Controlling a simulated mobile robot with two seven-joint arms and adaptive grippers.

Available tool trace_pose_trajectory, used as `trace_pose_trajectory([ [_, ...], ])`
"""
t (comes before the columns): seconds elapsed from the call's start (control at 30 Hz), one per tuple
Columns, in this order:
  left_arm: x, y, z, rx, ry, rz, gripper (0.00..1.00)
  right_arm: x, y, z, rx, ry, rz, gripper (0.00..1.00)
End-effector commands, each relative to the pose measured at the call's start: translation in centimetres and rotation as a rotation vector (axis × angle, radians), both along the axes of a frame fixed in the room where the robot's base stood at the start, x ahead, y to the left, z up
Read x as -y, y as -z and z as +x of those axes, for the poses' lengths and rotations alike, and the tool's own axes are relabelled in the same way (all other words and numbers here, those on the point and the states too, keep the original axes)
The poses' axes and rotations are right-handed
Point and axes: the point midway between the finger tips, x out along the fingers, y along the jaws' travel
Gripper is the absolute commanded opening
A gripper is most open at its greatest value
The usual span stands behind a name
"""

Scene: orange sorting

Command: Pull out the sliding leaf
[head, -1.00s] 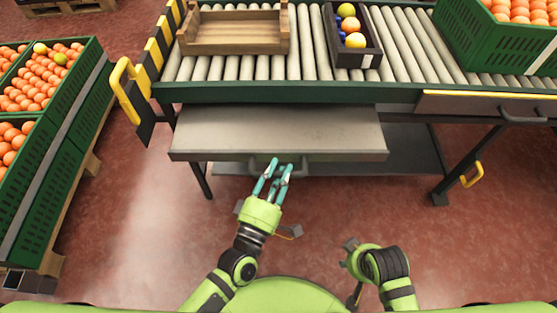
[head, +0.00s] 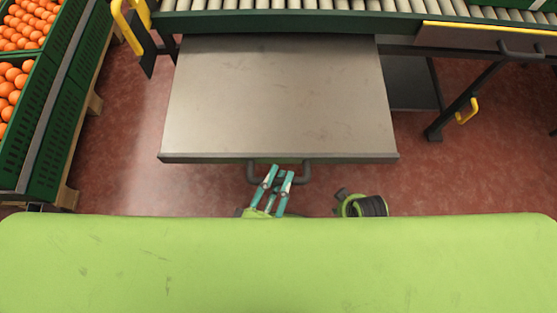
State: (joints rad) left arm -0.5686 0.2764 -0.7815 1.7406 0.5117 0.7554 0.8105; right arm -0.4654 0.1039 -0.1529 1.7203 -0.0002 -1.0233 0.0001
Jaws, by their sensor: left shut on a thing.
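The sliding leaf (head: 278,95) is a flat grey metal panel that extends out from under the roller conveyor toward me. A dark bar handle (head: 306,173) is fixed at the middle of its front edge. My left gripper (head: 274,172) has its teal fingers at the left part of this handle and is shut on it. My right gripper (head: 345,198) is partly in view to the right, below the leaf's front edge and apart from it; its fingers are too hidden to read. My green body covers the lower part of the view.
The roller conveyor (head: 300,22) runs across the top. A second closed panel (head: 465,36) with a dark handle is at the right. Green crates of oranges (head: 55,110) stand at the left. A yellow rail (head: 133,25) is beside the conveyor's left end. Red floor is clear around the leaf.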

Motion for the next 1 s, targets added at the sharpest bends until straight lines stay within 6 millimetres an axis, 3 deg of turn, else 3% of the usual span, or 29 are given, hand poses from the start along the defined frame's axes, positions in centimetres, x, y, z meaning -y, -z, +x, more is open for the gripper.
trace_pose_trajectory([
  [0.23,0.0,0.0,0.0,0.001,0.001,0.003,0.0,0.0,0.0,0.0,0.001,0.0,0.0,0.4],
  [0.27,0.0,0.0,0.0,0.001,0.0,0.003,0.34,0.0,0.0,0.0,0.001,0.0,0.0,0.4],
  [0.3,0.0,0.0,0.0,0.001,0.0,0.003,0.5,0.0,0.0,0.0,0.001,0.0,0.0,0.4],
  [0.73,-0.2,0.2,-0.6,-0.001,0.001,0.002,0.51,0.0,0.0,-0.1,-0.003,0.001,0.001,0.4],
  [1.0,-2.1,1.1,-5.1,-0.006,0.003,0.003,0.51,0.0,0.0,-0.1,-0.002,0.001,0.001,0.4],
])
